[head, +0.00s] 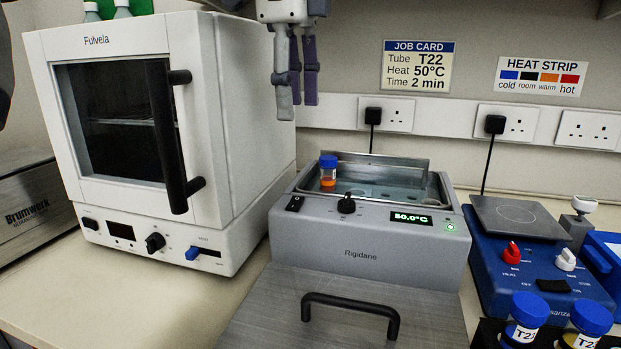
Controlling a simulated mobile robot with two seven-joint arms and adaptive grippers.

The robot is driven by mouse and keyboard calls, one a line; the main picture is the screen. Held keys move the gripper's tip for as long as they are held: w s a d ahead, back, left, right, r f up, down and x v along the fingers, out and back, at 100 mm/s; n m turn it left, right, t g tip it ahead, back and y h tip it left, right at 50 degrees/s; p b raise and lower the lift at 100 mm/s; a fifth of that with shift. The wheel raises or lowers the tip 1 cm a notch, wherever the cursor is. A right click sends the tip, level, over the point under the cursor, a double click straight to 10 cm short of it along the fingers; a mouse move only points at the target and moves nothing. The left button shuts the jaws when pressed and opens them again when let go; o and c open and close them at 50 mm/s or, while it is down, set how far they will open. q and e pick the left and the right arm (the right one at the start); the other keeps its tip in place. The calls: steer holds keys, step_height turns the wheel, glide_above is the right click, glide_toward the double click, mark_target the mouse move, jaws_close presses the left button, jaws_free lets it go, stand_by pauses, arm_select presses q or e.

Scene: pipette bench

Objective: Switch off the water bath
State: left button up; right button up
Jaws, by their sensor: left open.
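The water bath (290,235) is a grey box labelled Rigidane, standing mid-bench. Its display (411,217) reads 50.0°C and a small green light (449,227) is lit. A black rocker switch (295,203) is at the left of its sloped panel, with a black knob (346,205) to its right. A blue-capped tube (328,172) with an orange band stands upright in the bath's open basin. My left gripper (297,103) points down above and behind the bath's left side, apart from it, open and empty. My right gripper is not in view.
A white Fulvela oven (225,130) stands close left of the bath. A blue hotplate stirrer (490,270) stands close on the right. A grey panel with a black handle (345,302) lies in front. Blue-capped tubes (528,310) stand at front right.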

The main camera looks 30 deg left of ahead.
mark_target(298, 203)
arm_select(q)
steer(key=f, duration=1.4)
steer(key=shift+w+a, duration=0.1)
steer(key=shift+w, duration=0.2)
